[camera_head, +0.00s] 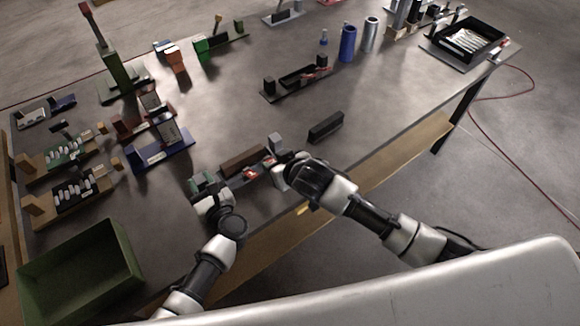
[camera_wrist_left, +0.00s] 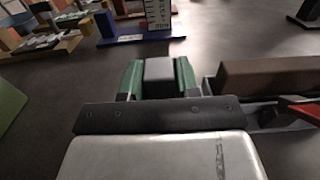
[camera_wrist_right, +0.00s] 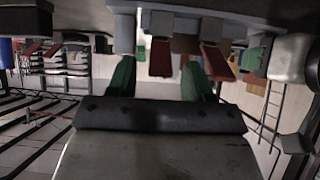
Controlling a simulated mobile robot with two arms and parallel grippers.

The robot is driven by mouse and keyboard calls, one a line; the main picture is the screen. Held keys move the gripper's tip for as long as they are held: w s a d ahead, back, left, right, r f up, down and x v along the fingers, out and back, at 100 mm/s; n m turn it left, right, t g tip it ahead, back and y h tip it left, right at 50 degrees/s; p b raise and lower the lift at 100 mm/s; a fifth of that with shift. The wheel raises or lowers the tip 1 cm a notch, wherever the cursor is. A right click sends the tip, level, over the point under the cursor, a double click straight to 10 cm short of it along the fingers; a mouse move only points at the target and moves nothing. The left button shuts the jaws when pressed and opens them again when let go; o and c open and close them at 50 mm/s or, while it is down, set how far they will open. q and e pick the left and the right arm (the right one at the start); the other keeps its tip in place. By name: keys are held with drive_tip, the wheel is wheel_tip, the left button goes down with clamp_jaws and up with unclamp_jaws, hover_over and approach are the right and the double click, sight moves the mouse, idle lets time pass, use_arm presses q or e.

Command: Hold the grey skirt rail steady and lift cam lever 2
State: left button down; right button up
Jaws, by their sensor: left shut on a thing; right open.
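The grey skirt rail fixture lies near the table's front edge, with a long brown bar (camera_head: 245,160) along it. My left gripper (camera_head: 203,184) is at its left end. In the left wrist view its green fingertips (camera_wrist_left: 159,78) are shut on a grey block (camera_wrist_left: 159,70), seemingly the rail's end. A red lever (camera_head: 250,173) shows on the fixture. In the right wrist view, one red lever (camera_wrist_right: 161,58) appears between the open green fingers of my right gripper (camera_wrist_right: 159,76), and another red lever (camera_wrist_right: 215,60) is to the right. I cannot tell which is lever 2, nor whether there is contact.
A dark block (camera_head: 326,126) lies right of the fixture. A blue stand (camera_head: 160,152) stands behind to the left. A green bin (camera_head: 80,270) is at the front left. A black fixture (camera_head: 297,80) lies farther back. Bare tabletop lies between them.

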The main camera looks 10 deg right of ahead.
drive_tip(key=v, duration=1)
drive_tip(key=shift+s, duration=0.1)
use_arm(q)
drive_tip(key=c, duration=0.7)
unclamp_jaws()
drive_tip(key=shift+c, duration=0.2)
drive_tip(key=shift+s, duration=0.15)
